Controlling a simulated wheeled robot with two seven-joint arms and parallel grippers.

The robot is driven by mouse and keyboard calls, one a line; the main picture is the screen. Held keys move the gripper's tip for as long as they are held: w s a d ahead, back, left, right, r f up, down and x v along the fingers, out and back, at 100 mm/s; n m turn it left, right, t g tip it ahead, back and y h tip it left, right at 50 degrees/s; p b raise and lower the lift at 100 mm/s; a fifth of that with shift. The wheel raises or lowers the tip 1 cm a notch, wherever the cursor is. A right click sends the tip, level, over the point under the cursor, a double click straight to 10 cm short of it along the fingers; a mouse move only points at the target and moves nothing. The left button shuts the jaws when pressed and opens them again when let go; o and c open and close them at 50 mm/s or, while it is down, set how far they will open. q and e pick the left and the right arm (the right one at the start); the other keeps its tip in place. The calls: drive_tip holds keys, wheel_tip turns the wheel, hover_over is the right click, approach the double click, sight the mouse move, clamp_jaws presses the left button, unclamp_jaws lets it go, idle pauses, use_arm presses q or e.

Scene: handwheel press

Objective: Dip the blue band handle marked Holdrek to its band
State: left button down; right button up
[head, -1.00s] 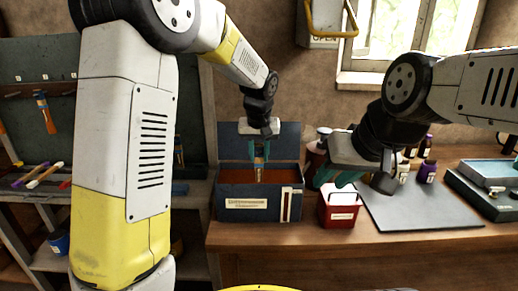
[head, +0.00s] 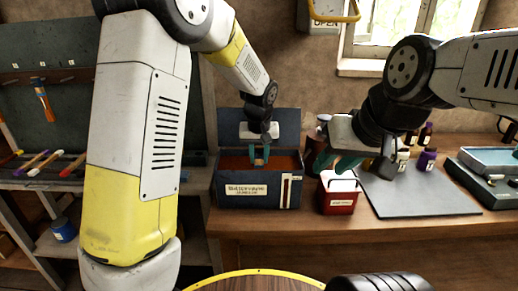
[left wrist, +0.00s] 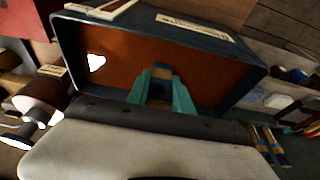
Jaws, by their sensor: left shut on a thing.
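A dark blue open box (head: 228,194) with a cream label stands on the bench, its inside filled with an orange-brown surface. My left gripper (head: 259,160) is low inside it, fingers pointing down, shut on the handle. In the left wrist view the teal fingers (left wrist: 161,95) pinch the handle (left wrist: 161,73), where a dark blue part and a tan part show between them. Its lower part is hidden, so I cannot tell how deep it sits or read its marking. My right gripper (head: 338,164) hangs above the red box, fingers apart and empty.
The small red box (head: 340,203) with white cards stands just right of the blue box. A grey mat (head: 425,197) lies further right, with bottles behind it. More handles lie on the left shelf (head: 45,165), and one hangs on the board (head: 43,100).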

use_arm(q)
drive_tip(key=shift+f, duration=0.35)
idle(0.7)
idle(0.6)
wheel_tip(320, 180, up, 15)
idle(2.8)
idle(3.0)
